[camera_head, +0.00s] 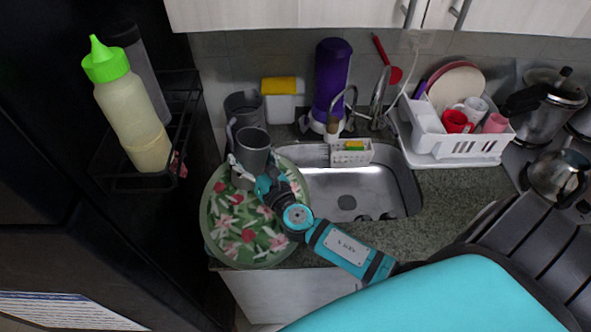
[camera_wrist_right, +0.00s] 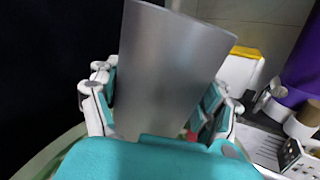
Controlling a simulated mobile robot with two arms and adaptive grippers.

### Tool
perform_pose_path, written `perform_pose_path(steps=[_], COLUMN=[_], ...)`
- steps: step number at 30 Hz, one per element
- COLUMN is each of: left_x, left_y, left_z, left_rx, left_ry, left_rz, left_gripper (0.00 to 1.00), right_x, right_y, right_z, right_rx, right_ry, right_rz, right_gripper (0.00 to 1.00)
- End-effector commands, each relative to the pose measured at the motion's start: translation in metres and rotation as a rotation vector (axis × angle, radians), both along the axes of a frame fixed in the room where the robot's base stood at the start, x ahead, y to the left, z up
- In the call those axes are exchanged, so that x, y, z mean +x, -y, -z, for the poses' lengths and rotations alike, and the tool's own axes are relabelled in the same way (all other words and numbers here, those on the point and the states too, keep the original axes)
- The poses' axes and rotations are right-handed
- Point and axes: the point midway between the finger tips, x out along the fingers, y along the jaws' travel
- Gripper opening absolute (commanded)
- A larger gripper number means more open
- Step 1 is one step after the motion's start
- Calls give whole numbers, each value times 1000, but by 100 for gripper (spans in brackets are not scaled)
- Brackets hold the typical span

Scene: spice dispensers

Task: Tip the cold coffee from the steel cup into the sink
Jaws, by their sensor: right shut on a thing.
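The right wrist view shows the cup (camera_wrist_right: 170,70) large between the white and teal fingers (camera_wrist_right: 160,115). The cup looks about upright; its contents do not show clearly. The steel sink (camera_head: 347,188) lies to the right of the gripper. My left gripper is not in view.
A dark pitcher-like container (camera_head: 244,106) stands just behind the cup. A dish rack (camera_head: 455,141) stands right. The basin is mostly clear.

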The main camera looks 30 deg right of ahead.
Motion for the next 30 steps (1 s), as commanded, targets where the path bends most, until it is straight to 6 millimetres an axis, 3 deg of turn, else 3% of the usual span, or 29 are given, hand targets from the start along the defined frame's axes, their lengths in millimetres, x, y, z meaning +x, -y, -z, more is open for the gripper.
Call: perform_pose_path(steps=[8,16,22,30], left_x=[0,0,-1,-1], left_y=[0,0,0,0], left_z=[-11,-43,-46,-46], left_rx=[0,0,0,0], left_ry=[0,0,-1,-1], left_rz=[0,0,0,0], left_gripper=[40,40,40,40], right_x=[1,1,1,1], right_y=[-12,-13,-13,-13], right_z=[13,-17,-31,-33], right_rx=[-250,-282,-280,-280], right_ry=[-22,-23,-23,-24], right_rz=[-1,0,0,1], right_gripper=[33,33,33,33])
